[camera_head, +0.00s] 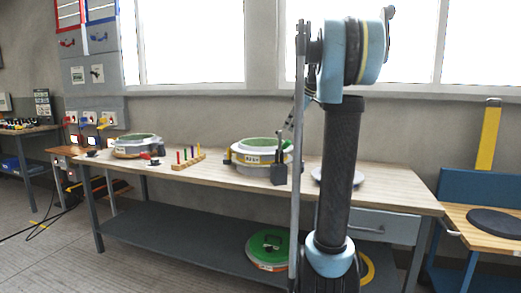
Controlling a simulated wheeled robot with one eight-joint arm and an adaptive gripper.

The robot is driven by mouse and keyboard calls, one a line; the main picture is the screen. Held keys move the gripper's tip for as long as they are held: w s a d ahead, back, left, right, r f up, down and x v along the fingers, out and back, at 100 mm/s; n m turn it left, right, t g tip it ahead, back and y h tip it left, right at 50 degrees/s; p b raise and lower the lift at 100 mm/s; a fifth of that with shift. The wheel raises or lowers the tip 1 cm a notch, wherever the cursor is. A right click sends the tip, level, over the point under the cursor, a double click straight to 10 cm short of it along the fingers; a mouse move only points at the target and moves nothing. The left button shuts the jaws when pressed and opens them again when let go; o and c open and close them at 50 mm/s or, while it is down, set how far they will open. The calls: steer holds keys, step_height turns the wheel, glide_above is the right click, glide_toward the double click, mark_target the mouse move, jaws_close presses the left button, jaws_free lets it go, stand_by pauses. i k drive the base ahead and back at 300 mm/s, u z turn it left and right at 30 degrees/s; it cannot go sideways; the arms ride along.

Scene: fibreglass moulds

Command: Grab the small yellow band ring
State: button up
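A curved yellow edge (368,268), which looks like part of a ring, shows low on the right beside the base of my arm. My arm hides most of it, and I cannot tell its full size. Another yellow band (238,157) shows around a round mould with a green top on the workbench. I cannot tell which of the two is the small yellow band ring. My arm stands upright in front of the bench. My gripper cannot be made out in this view.
The wooden workbench (222,177) holds a second green-topped mould (132,148), a rack of coloured pegs (188,160) and a dark tool holder (279,173). A green disc (268,246) lies on the lower shelf (190,235). A blue-framed table (478,190) stands at the right.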

mark_target(259, 151)
steer(key=i, duration=1.05)
